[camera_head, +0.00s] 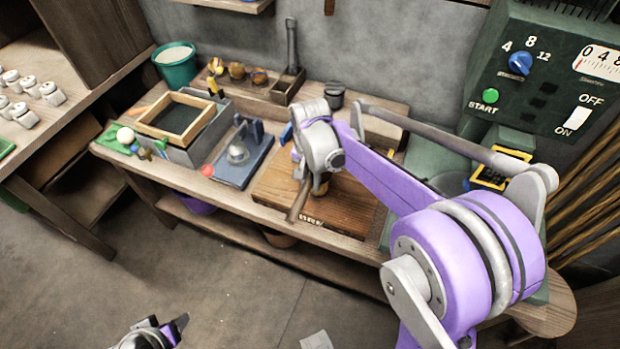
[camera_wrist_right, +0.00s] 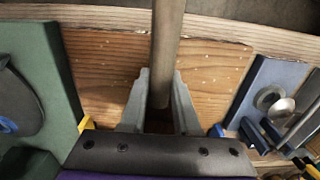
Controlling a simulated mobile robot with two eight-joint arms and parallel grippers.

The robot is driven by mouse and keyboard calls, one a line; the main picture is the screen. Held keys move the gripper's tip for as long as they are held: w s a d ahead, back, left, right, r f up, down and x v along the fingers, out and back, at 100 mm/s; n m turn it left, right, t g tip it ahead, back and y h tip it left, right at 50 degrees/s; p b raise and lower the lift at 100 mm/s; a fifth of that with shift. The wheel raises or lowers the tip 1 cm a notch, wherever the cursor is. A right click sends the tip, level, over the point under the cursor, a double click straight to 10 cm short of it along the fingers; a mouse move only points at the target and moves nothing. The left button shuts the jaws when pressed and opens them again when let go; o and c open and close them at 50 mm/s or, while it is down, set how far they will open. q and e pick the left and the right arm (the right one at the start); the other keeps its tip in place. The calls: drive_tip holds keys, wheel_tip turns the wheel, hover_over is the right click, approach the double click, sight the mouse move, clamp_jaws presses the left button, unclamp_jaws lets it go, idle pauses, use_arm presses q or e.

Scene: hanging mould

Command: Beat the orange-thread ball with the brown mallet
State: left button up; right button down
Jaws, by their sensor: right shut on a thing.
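My right gripper (camera_head: 310,178) is over the wooden board on the bench, shut on the brown mallet (camera_head: 299,200). The mallet's brown shaft slants down toward the front of the board. In the right wrist view the shaft (camera_wrist_right: 168,45) runs between the two grey fingers (camera_wrist_right: 160,105); its far end is not visible there. Three small brownish-orange balls (camera_head: 237,71) sit in a row on a rack at the back; I cannot tell which has orange thread. No ball shows on the visible part of the board. My left gripper (camera_head: 172,329) is partly in view at the bottom, away from the bench.
The wooden board (camera_head: 345,207) lies on the bench. To its left are a blue tray (camera_head: 240,176) with a metal piece and a wooden frame (camera_head: 176,117). A dark upright tool (camera_head: 291,48) stands in a box behind. The green machine (camera_head: 535,90) is at right.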

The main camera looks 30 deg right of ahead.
wheel_tip(320, 180, down, 2)
drive_tip(key=shift+f+b, duration=0.1)
drive_tip(key=shift+b, duration=0.35)
drive_tip(key=shift+s+r, duration=0.1)
drive_tip(key=shift+r, duration=0.25)
wheel_tip(320, 180, up, 4)
drive_tip(key=p, duration=0.3)
use_arm(q)
drive_tip(key=shift+w+r, duration=0.15)
drive_tip(key=shift+r, duration=0.65)
use_arm(e)
drive_tip(key=shift+f, duration=0.1)
wheel_tip(320, 180, down, 5)
drive_tip(key=b, duration=0.3)
drive_tip(key=shift+r, duration=0.35)
wheel_tip(320, 180, up, 4)
drive_tip(key=p, duration=0.3)
drive_tip(key=shift+r, duration=0.15)
use_arm(q)
drive_tip(key=shift+f, duration=0.1)
use_arm(e)
drive_tip(key=shift+f, duration=0.2)
